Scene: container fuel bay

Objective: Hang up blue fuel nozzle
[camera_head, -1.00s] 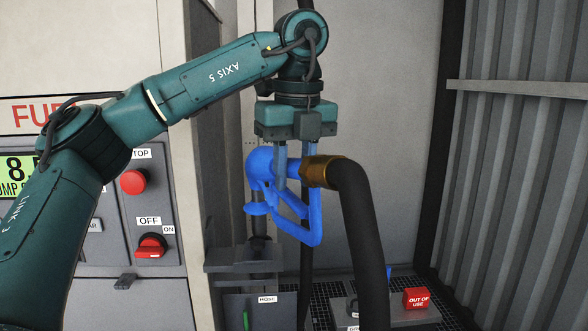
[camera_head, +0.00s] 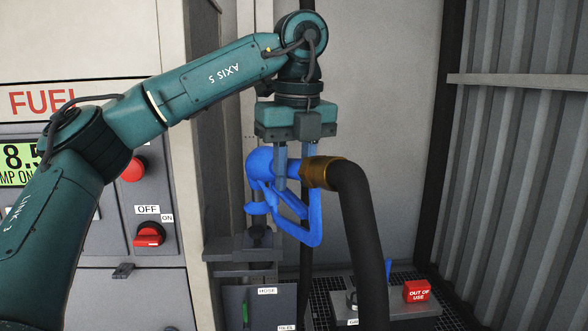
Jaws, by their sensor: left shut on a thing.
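The blue fuel nozzle (camera_head: 262,162) hangs in my left gripper (camera_head: 295,172), which points straight down and is shut on the nozzle body. A brass collar (camera_head: 322,172) joins the nozzle to a thick black hose (camera_head: 362,235) that drops toward the floor. The nozzle's spout points down, above a dark grey holder (camera_head: 240,247) with a cup-like socket (camera_head: 258,237). I cannot tell whether the spout tip touches the socket. My right gripper is not in view.
The fuel pump cabinet (camera_head: 85,225) stands at the left with a red stop button (camera_head: 133,168) and a red rotary switch (camera_head: 149,235). A red "OUT OF USE" block (camera_head: 417,291) sits on a grey box at the lower right. A corrugated wall (camera_head: 525,170) closes the right side.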

